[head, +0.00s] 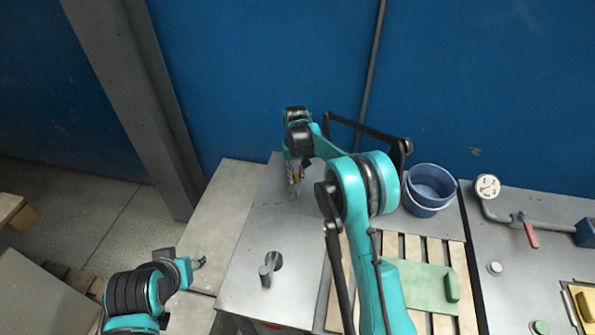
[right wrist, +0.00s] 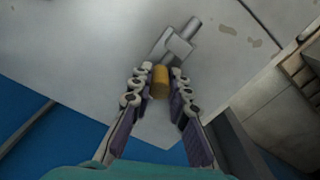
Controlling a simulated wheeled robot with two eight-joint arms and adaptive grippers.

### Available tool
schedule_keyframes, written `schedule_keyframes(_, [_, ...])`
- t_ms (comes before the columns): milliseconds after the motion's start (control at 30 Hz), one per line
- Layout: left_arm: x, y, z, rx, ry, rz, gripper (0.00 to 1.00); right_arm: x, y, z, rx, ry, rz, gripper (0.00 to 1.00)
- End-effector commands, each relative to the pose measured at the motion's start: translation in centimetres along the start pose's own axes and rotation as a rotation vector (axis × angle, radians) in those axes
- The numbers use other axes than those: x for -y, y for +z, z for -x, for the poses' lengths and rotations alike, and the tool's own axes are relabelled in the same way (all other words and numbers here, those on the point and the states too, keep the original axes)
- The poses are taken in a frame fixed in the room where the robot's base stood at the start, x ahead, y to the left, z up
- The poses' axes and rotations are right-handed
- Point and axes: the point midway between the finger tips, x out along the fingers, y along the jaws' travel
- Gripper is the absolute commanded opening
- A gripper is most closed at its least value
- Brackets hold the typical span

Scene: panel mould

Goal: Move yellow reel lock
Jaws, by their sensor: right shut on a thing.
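The yellow reel lock (right wrist: 160,83) shows in the right wrist view as a short yellow cylinder between the fingertips. My right gripper (head: 295,187) points down over the back part of the grey metal table and is shut on the lock. A grey metal piece with a round stub (right wrist: 177,43) shows just beyond the fingertips; I cannot tell whether it is joined to the lock. In the head view the lock is mostly hidden by the fingers. My left gripper (head: 197,262) is low at the left, beside the table; its jaws are too small to read.
A grey metal fitting (head: 267,270) stands on the front part of the metal table (head: 245,295). To the right are a blue bucket (head: 428,195), a wooden pallet (head: 440,325) with a green board (head: 420,287), and a gauge (head: 487,187) on a pipe. A blue wall (head: 250,60) closes the back.

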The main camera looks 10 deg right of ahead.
Motion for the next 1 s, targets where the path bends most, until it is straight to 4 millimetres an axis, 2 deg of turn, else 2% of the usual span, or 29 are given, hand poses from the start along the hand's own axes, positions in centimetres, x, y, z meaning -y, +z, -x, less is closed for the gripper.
schedule_keyframes(33, [0.0,0.1,-0.1,0.0,0.0,0.0,0.42,0.5,1.0,-0.1,0.001,-0.001,0.003,0.0])
schedule_keyframes(167, [0.0,0.1,-0.1,0.0,0.0,0.0,0.42,1.0,2.5,0.0,0.001,-0.001,0.002,0.0])
schedule_keyframes(467, [0.0,0.1,-0.1,0.0,0.0,0.0,0.42,1.2,2.8,-0.1,0.006,-0.002,0.002,0.0])
schedule_keyframes(500, [0.0,0.1,-0.1,0.0,0.0,0.0,0.42,1.2,2.9,-0.1,0.006,-0.002,0.002,0.22])
schedule_keyframes(567, [0.0,0.1,-0.1,0.0,0.0,0.0,0.42,1.2,2.9,-0.1,0.006,-0.002,0.002,0.38])
schedule_keyframes(867, [0.0,0.1,-0.1,0.0,0.0,0.0,0.42,1.1,2.7,0.0,0.002,-0.001,0.001,0.38])
schedule_keyframes(1000, [0.0,0.1,-0.1,0.0,0.0,0.0,0.42,1.1,2.7,1.1,0.002,-0.001,0.001,0.38])
